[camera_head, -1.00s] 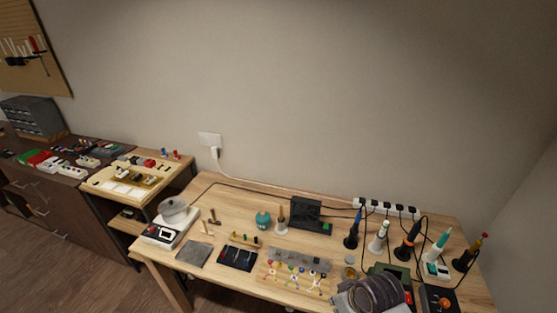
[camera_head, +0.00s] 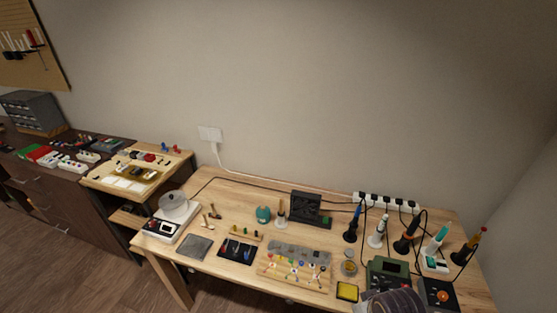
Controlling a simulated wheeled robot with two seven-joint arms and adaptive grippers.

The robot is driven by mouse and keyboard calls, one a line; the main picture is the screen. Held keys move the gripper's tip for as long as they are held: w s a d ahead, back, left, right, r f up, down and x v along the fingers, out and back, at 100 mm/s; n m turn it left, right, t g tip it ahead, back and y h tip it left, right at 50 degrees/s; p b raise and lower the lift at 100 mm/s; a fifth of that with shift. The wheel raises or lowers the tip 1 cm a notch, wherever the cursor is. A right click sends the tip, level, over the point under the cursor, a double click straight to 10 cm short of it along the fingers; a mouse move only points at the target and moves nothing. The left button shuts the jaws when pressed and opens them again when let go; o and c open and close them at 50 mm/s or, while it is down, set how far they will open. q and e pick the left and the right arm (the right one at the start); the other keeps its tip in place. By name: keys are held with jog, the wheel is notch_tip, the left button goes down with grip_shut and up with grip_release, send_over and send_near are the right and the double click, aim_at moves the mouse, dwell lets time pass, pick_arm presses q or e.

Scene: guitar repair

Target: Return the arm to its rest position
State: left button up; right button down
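A dark grey ribbed, rounded part of what looks like my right arm (camera_head: 395,303) shows at the bottom edge, right of the middle. It covers the lower part of a green device and the table's front edge there. No fingertips show on it, so my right gripper is out of view. My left arm and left gripper are not in view.
The wooden workbench (camera_head: 215,268) carries a parts rack (camera_head: 295,268), a yellow-rimmed tray (camera_head: 347,291), a green device (camera_head: 388,272), a scale (camera_head: 165,227) and several soldering tools along the right. A dark cabinet (camera_head: 75,215) stands at the left.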

jog(key=s+f+g, duration=0.1)
jog(key=s+f, duration=0.1)
jog(key=f, duration=1.5)
jog(key=s+f, duration=0.2)
jog(key=f, duration=1.4)
jog(key=s+d+f, duration=0.2)
jog(key=s+f, duration=0.7)
jog(key=s, duration=0.1)
jog(key=s+d+f+g, duration=0.1)
jog(key=s+d+f, duration=0.1)
jog(key=s+f, duration=0.8)
jog(key=shift+s+g+b, duration=0.3)
jog(key=shift+s, duration=0.4)
